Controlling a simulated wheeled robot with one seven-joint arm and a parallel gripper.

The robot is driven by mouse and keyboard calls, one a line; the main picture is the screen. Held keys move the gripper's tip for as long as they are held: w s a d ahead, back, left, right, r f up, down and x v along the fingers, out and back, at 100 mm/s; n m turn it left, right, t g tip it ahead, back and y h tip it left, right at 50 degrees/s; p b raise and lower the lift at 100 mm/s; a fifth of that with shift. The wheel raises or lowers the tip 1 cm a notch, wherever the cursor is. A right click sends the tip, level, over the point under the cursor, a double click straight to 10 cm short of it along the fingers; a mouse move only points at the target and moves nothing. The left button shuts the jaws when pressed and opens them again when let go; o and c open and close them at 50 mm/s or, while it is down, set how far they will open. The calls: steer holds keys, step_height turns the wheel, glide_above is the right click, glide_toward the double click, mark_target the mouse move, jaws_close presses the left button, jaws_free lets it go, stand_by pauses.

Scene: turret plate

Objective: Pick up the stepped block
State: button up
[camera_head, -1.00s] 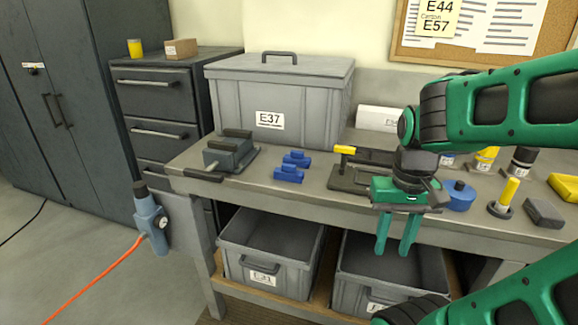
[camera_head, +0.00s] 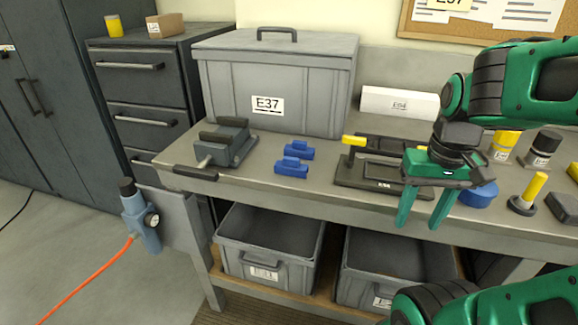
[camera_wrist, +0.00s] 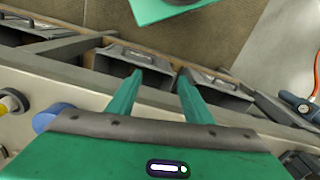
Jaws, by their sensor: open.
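Two small blue blocks with a raised, stepped top lie on the grey workbench (camera_head: 262,186), left of its middle. The farther blue block (camera_head: 299,149) is just behind the nearer blue block (camera_head: 291,168). I cannot tell which of them is the stepped block. My green gripper (camera_head: 420,224) is open and empty, fingers pointing down in front of the bench edge, to the right of both blocks. In the wrist view the open fingers (camera_wrist: 160,75) point toward the floor and lower bins; neither stepped blue block shows there.
A grey vise (camera_head: 228,145) stands left of the blocks, and a large grey bin (camera_head: 325,92) behind them. A dark fixture with a yellow handle (camera_head: 355,141) stands between blocks and gripper. A blue round part (camera_head: 480,194) and several other items sit at right.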

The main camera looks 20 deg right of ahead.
steer(key=w+a+r+n+t, duration=0.15)
steer(key=w+n, duration=0.25)
steer(key=w, duration=0.4)
steer(key=w+a+r+n, duration=0.3)
steer(key=w+n, duration=0.1)
steer(key=w, duration=0.4)
steer(key=n+y, duration=0.4)
steer(key=n, duration=0.4)
glide_toward(291, 158)
steer(key=a, duration=0.2)
steer(key=f, duration=0.3)
steer(key=shift+w+a+f+t, duration=0.2)
steer(key=shift+w+a+t, duration=0.15)
steer(key=shift+a, duration=0.05)
steer(key=shift+h, duration=0.3)
steer(key=f, duration=0.5)
steer(key=shift+w+a, duration=0.15)
steer(key=shift+w, duration=0.2)
steer(key=shift+w+a+f, duration=0.2)
steer(key=shift+f, duration=0.4)
steer(key=shift+c, duration=0.7)
steer(key=c, duration=1)
